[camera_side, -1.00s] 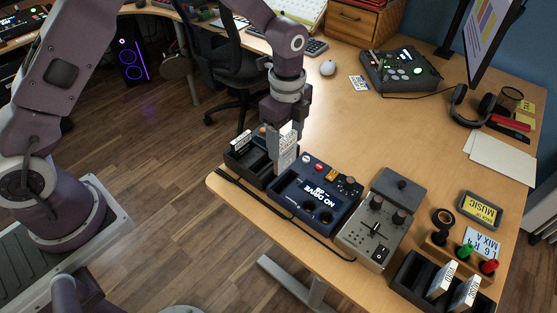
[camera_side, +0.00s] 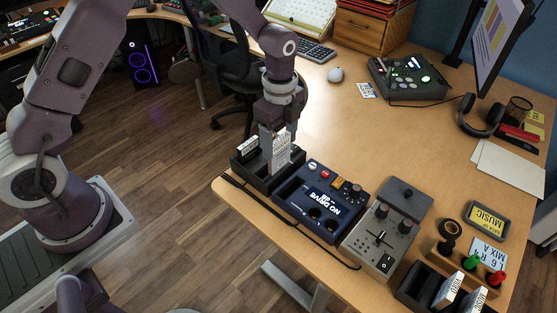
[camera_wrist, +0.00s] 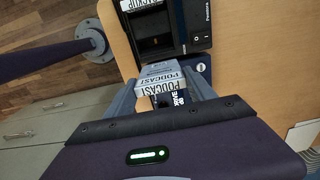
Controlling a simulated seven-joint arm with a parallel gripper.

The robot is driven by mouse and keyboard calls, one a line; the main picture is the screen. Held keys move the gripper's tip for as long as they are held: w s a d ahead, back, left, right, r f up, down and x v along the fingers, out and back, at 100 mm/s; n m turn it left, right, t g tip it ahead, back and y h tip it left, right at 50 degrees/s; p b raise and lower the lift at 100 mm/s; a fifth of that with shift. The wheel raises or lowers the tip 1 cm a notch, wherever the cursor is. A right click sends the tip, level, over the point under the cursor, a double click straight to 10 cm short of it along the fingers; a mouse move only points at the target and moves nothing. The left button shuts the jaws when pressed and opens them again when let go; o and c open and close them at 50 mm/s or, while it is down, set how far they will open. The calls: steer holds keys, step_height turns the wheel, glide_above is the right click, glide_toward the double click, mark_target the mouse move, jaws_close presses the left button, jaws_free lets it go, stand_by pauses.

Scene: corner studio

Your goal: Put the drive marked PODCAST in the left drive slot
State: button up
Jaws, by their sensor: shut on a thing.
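The drive marked PODCAST (camera_side: 281,147) is a white block held upright in my gripper (camera_side: 279,138). Its label reads clearly in the wrist view (camera_wrist: 160,80), between the two fingers (camera_wrist: 161,93). The black drive dock (camera_side: 254,179) is below and beside it at the left end of the equipment row; it also shows in the wrist view (camera_wrist: 200,22). The drive is at the dock's end near the blue recorder. The side view does not show clearly whether its lower end is inside or only above the dock. The drive marked BACKUP (camera_side: 246,147) stands in the dock's other part.
The blue recorder (camera_side: 300,210), showing NO DRIVE, stands right beside the dock. Then come a grey mixer (camera_side: 379,236) and a black rack (camera_side: 414,285) with white drives. A black cable runs along the table's front edge. The tabletop behind is mostly clear.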

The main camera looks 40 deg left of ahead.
steer(key=a+f, duration=0.4)
steer(key=f, duration=0.3)
steer(key=shift+s+f, duration=0.1)
steer(key=shift+f, duration=0.55)
stand_by(1.3)
steer(key=o, duration=1.2)
steer(key=shift+c, duration=0.2)
step_height(320, 180, up, 11)
